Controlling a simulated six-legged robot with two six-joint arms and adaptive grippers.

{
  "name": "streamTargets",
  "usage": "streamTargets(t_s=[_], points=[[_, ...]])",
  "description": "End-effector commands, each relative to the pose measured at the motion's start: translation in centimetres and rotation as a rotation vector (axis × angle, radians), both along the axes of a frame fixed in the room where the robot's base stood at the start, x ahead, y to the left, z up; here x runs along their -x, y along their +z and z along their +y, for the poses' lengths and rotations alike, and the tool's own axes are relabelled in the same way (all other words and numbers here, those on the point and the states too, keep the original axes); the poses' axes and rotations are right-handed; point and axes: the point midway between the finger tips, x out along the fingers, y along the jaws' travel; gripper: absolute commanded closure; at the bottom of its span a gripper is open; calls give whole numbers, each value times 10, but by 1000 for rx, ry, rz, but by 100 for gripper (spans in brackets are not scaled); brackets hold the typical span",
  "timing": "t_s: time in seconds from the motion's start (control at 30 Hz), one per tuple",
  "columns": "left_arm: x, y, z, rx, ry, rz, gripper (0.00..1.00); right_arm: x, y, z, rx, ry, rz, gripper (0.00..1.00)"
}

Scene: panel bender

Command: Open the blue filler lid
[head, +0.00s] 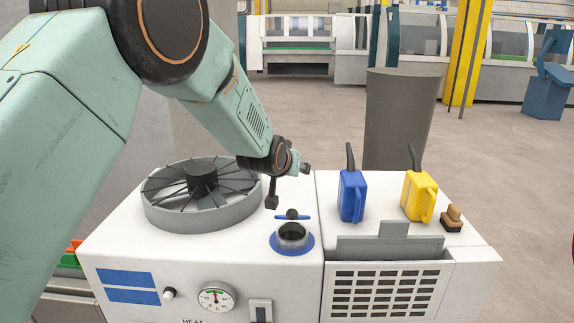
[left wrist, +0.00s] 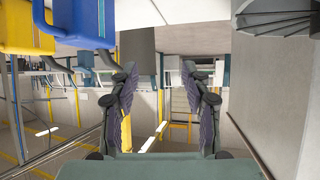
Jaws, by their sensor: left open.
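The blue filler lid (head: 293,217) with its black knob shows nearly edge-on as a thin blue bar in the head view. It is raised at the back of the filler neck (head: 291,232), whose dark mouth and blue base ring are visible. My left gripper (head: 301,169) is above and behind the lid, apart from it, pointing away from the head and partly hidden by its wrist. In the left wrist view its two fingers (left wrist: 160,95) are spread with nothing between them. The lid is not visible there. My right gripper is out of view.
A round fan (head: 203,190) is left of the filler. A blue can (head: 352,196) and a yellow can (head: 419,196) stand to the right, with a brown-and-black object (head: 453,218) beside them. A grey cylinder (head: 399,120) rises behind the machine.

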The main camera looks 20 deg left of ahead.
Motion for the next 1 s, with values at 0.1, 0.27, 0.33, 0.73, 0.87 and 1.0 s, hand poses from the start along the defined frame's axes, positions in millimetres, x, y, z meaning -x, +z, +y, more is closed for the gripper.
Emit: streamTargets(t_s=[0.1,0.27,0.33,0.73,0.87,1.0], points=[[15,10,0,-2,-1,-1,52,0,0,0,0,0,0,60],[40,25,-1,-1,0,-2,52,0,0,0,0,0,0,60],[51,32,-1,-2,0,-1,52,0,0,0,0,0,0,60],[93,56,-1,-1,0,-1,52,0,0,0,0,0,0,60],[95,57,-1,-1,0,0,52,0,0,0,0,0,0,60],[95,57,-1,-1,0,0,52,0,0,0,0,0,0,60]])
